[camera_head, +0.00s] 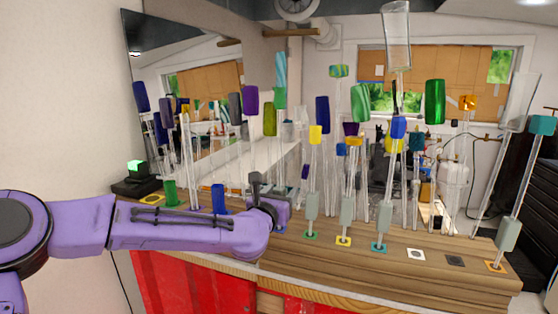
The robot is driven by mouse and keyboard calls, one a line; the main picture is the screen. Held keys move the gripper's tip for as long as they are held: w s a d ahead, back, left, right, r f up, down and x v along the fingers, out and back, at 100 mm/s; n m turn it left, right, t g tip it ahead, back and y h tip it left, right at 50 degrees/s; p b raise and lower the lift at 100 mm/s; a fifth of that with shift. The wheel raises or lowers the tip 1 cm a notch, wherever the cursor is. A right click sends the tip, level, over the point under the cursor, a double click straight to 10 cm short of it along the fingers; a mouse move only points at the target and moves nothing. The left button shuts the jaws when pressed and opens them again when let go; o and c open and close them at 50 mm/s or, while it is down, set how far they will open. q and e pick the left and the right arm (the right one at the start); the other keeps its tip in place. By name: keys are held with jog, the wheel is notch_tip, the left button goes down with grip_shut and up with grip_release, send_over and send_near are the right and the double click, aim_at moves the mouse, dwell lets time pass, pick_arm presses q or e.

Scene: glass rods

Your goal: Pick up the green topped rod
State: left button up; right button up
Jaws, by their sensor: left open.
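Several glass rods with coloured tops stand in the wooden bench. Greenish tops include a dark green one (435,102) at the right, a lighter green one (360,103) near the middle, a patterned green one (339,71) higher up and an olive one (269,118) above my left gripper. I cannot tell which one the task means. My left gripper (272,196) is open at the bench's left part, low among the rods. Its fingers are small and partly hidden by its own wrist, and nothing shows held in it. My right gripper is not in view.
Rods with grey sleeves stand close to the gripper's right. A mirror (150,60) stands behind the left rods.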

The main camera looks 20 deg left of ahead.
pick_arm(q)
jog(key=shift+w+f, duration=0.15)
jog(key=shift+w, duration=0.3)
jog(key=c, duration=1.1)
